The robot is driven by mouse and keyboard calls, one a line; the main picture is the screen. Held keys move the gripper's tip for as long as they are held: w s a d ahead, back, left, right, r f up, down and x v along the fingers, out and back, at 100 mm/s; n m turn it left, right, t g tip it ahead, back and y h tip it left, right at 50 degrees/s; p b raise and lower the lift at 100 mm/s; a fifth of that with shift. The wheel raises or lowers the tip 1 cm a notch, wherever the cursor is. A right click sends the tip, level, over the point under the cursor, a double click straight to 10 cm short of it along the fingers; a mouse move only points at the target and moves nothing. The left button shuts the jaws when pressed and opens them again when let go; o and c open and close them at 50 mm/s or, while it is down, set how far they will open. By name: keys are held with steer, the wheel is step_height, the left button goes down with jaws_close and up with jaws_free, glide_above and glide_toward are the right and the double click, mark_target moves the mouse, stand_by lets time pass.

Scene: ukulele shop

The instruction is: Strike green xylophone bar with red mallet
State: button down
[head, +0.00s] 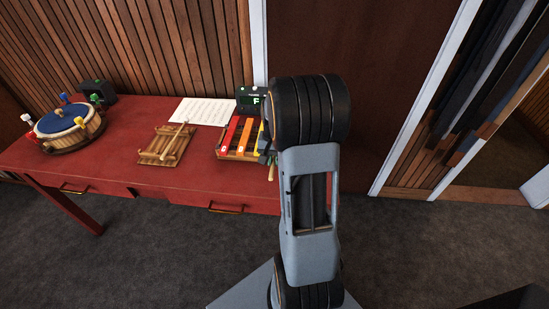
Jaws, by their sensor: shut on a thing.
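The xylophone (244,140) lies on the red table, with red, orange and yellow bars showing. Its right part is hidden behind my arm, and I cannot make out the green bar. My gripper (267,155) shows only in part at the xylophone's right edge, mostly behind my arm. I cannot tell whether the mallet touches a bar.
The red table (110,150) also holds a wooden rack (152,158) with a light stick across it, a white sheet (197,111), a black box with a lit "F" (247,97), and a round blue-topped drum (60,118) with coloured knobs. Dark floor (420,245) is clear at right.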

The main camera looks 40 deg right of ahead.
steer(key=shift+r+p, duration=2.5)
steer(key=shift+r, duration=0.6)
steer(key=shift+f, duration=0.1)
